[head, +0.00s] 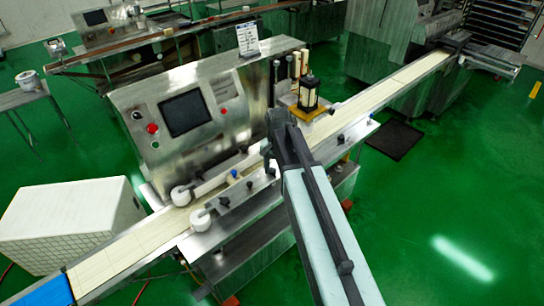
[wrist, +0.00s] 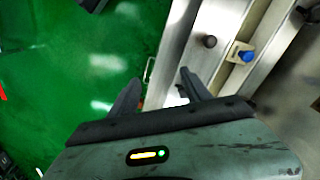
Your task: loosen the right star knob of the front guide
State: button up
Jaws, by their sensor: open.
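The front guide (head: 245,190) is a metal bar along the near side of the pale conveyor belt, in front of the machine. A dark knob (head: 224,201) sits on its left part.
A blue knob on a cream block (wrist: 245,55) is beside the dark knob. A dark-capped unit (head: 308,93) stands on the machine behind my arm. Green floor (head: 440,210) is open at the right.

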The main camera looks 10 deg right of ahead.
aim_at(272, 170)
jog(key=w+m, duration=0.2)
jog(key=w, duration=0.1)
jog(key=w+m, duration=0.2)
jog(key=w, duration=0.1)
jog(key=w+m, duration=0.1)
jog(key=w, duration=0.3)
jog(key=shift+d+f+m, duration=0.1)
jog(key=shift+d+m, duration=0.05)
jog(key=shift+m, duration=0.25)
jog(key=shift+s+f+b, duration=0.2)
jog(key=shift+f+b, duration=0.05)
jog(key=shift+b, duration=0.1)
notch_tip(272, 170, down, 8)
jog(key=b, duration=0.7)
jog(key=shift+r, duration=0.3)
grip_shut()
